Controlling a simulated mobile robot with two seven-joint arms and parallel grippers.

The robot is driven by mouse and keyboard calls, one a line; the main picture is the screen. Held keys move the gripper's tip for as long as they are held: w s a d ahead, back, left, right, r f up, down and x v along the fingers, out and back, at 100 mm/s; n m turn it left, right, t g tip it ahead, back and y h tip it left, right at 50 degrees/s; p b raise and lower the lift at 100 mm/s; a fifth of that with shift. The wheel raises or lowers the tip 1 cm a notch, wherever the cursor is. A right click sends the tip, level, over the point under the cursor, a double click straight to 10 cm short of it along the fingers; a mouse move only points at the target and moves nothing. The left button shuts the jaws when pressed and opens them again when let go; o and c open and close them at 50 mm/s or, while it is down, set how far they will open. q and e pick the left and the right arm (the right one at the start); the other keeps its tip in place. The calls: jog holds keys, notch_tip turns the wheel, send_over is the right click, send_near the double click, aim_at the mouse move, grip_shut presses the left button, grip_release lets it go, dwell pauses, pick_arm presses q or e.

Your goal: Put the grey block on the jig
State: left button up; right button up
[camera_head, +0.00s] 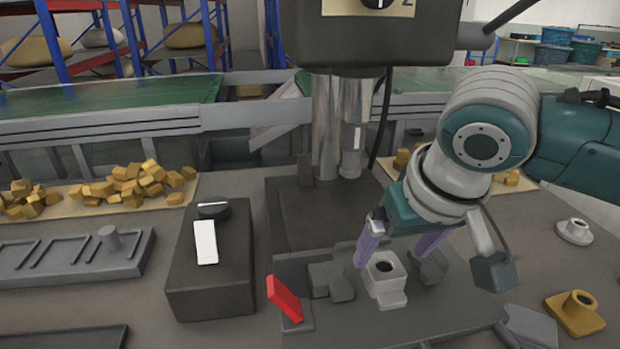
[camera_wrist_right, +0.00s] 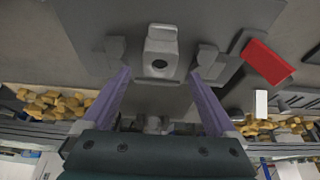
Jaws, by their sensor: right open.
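The grey block (camera_head: 384,287), a light piece with a round collar and dark hole, stands upright on the dark plate of the jig (camera_head: 340,282) under the press column. In the right wrist view the block (camera_wrist_right: 161,40) sits between two dark grey jig pieces (camera_wrist_right: 207,58), apparently apart from both. My right gripper (camera_head: 390,260) is open, its purple fingers on either side of and slightly above the block's collar. In the wrist view the fingers (camera_wrist_right: 160,75) are apart with nothing between their tips. My left gripper is not in view.
A red lever or plate (camera_head: 284,298) stands left of the jig, beside a dark box with a white switch (camera_head: 205,242). A yellow collared piece (camera_head: 576,312) and another light one (camera_head: 574,231) lie at right. Yellow cubes (camera_head: 130,185) are piled at left. The press head (camera_head: 380,35) hangs above.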

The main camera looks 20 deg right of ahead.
jog(key=d+p+v, duration=0.1)
jog(key=v, duration=0.5)
jog(key=s+a+f+n+y, duration=0.2)
jog(key=s+a+f+n, duration=0.15)
jog(key=s+a, duration=0.55)
jog(key=s+d+n, duration=0.1)
jog(key=s+d, duration=0.2)
jog(key=s, duration=0.4)
jog(key=shift+s+f+g+h, duration=0.3)
jog(key=shift+s+g+h, duration=0.1)
jog(key=shift+a, duration=0.1)
